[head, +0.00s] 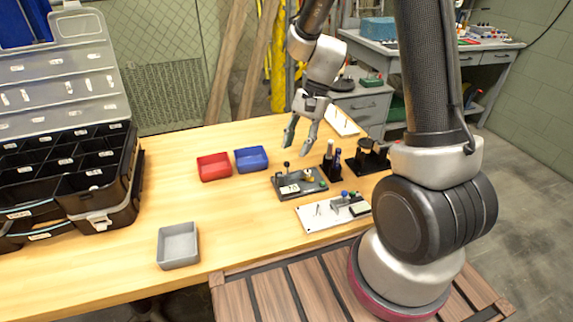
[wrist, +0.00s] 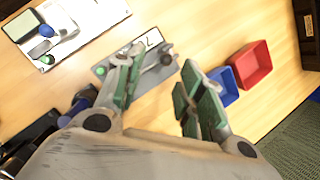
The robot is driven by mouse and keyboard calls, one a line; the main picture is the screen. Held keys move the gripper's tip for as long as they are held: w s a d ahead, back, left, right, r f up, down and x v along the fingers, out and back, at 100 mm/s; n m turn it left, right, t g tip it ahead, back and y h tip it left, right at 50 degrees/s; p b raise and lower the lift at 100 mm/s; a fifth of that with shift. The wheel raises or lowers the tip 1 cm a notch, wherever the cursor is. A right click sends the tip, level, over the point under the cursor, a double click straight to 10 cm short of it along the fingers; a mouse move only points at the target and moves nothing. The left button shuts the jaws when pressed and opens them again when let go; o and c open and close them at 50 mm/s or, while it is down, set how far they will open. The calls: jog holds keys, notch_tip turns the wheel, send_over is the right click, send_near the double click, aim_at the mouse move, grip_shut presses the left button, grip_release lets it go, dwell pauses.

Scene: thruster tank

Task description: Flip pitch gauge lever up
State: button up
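A dark grey panel (head: 291,196) lies on the wooden table, with a black-knobbed lever (head: 286,165), a white label, a yellowish part and a green button. The panel also shows in the wrist view (wrist: 150,79), partly hidden behind a finger. A white panel (head: 309,216) with a small switch, a blue knob and a dark green screen lies in front of it. I cannot read which panel carries the pitch gauge. My gripper (head: 296,149) is open and empty, pointing down above and behind the grey panel. Its green-padded fingers (wrist: 158,66) are apart and appear clear of the lever.
A red bin (head: 214,167) and a blue bin (head: 251,159) stand left of the grey panel. Black holders (head: 370,157) with upright tools stand to its right. A grey tray (head: 179,246) and a black organizer case (head: 100,196) are further left. The table's middle is clear.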

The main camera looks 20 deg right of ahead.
aim_at(286, 164)
jog(key=shift+m, duration=0.7)
jog(key=x, duration=0.7)
jog(key=shift+w+a, duration=0.3)
jog(key=shift+a, duration=0.15)
jog(key=shift+c, duration=0.3)
grip_shut()
